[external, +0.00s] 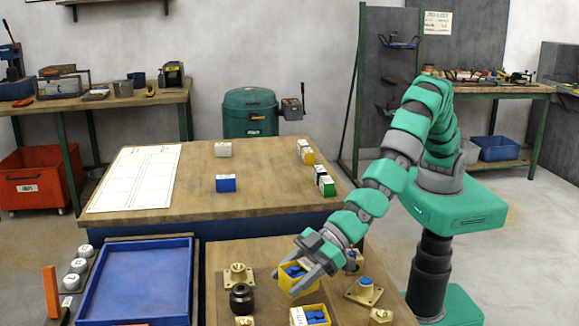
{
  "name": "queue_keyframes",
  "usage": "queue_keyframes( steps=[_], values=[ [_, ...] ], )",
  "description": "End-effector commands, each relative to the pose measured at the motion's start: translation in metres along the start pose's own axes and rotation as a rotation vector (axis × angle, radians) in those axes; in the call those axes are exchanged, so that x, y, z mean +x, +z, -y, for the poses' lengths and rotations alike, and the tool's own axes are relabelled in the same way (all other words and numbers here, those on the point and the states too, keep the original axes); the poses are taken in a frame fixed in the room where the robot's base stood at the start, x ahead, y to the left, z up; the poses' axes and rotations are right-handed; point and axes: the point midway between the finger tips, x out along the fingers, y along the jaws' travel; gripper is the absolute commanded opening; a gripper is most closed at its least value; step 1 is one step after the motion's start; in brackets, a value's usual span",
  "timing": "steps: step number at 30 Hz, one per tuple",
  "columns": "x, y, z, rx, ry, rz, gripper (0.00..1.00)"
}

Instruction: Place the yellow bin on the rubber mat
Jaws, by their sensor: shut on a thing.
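My gripper (287,279) reaches down over the near wooden table and is shut on a small yellow bin (302,284) with blue pieces inside. Its fingers hide part of the bin. I cannot tell if this bin touches the table. A second yellow bin (317,312) with blue contents and a white label stands just in front, cut by the bottom edge. I cannot pick out a rubber mat with certainty.
Brass flanged parts (237,274) and a black knob-like part (241,298) stand left of the bins. Another brass part with a blue top (364,289) is to the right. An empty blue tray (137,284) lies left. Small blocks (226,183) sit on the far table.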

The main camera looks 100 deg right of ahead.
Motion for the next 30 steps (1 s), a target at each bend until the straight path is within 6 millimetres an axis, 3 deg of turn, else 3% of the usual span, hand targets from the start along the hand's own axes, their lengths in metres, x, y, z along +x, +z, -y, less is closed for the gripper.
queue_keyframes(
  steps=[12, 23, 24, 26, 30],
  values=[
    [0.020, 0.035, 0.000, -0.001, 0.000, -0.002, 0.28],
    [0.021, 0.037, 0.000, 0.000, 0.000, -0.002, 0.28],
    [0.021, 0.038, 0.000, 0.000, 0.000, -0.002, 0.55],
    [0.021, 0.038, 0.000, 0.000, 0.000, -0.002, 0.72],
    [0.021, 0.038, 0.000, 0.000, 0.000, -0.002, 0.74]
  ],
)
